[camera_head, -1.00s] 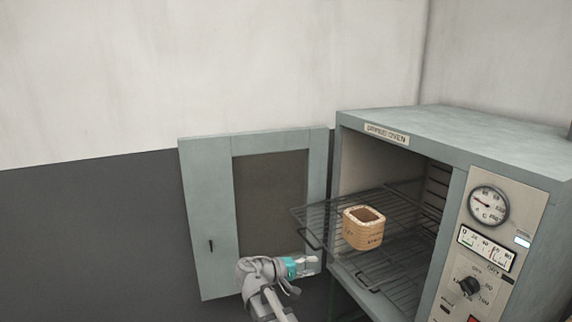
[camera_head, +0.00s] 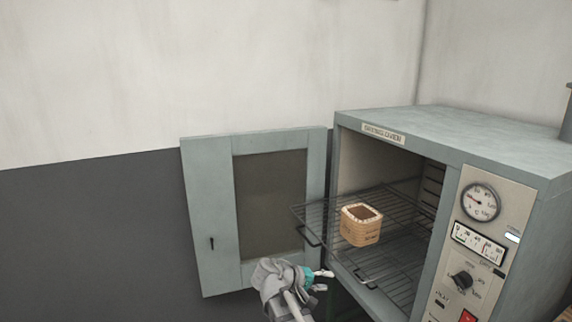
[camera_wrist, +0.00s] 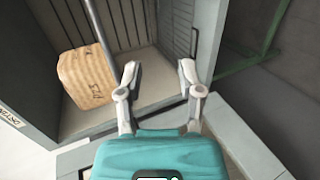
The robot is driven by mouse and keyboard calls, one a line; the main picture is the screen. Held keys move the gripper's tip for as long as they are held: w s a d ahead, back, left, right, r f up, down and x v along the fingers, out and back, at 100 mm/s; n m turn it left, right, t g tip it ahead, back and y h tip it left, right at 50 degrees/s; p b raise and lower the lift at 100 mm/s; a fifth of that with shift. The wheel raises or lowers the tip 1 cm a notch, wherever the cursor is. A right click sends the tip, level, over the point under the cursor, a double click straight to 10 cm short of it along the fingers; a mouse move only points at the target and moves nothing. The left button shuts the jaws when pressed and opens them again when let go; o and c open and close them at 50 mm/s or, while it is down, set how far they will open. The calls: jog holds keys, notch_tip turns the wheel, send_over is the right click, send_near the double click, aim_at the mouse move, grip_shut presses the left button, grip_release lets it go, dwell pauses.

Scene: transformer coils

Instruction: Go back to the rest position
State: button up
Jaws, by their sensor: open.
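My gripper (camera_head: 322,281) is open and empty, low in front of the oven, below and left of the pulled-out rack. Its two spread fingers also show in the wrist view (camera_wrist: 159,72), with nothing between them. A tan coil (camera_head: 361,225), square and hollow, stands on the upper wire rack (camera_head: 400,207) near its front. In the wrist view the coil (camera_wrist: 86,77) is at the left, apart from the fingers. My arm is partly cut off by the bottom edge of the head view.
The grey-green oven (camera_head: 450,140) stands at the right with its door (camera_head: 211,215) swung wide open to the left. A lower rack (camera_head: 385,275) is inside. The control panel (camera_head: 474,245) is right of the opening. Walls stand behind.

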jog(key=s+d+f+m+g+y+p, duration=0.1)
jog(key=s+d+f+m+g+y, duration=0.1)
jog(key=s+y, duration=0.4)
jog(key=s+d+f+m+g+y+p, duration=0.2)
jog(key=s+d+f+y, duration=0.2)
jog(key=s+f+y, duration=0.2)
jog(key=shift+s+g, duration=0.3)
jog(key=shift+s, duration=0.6)
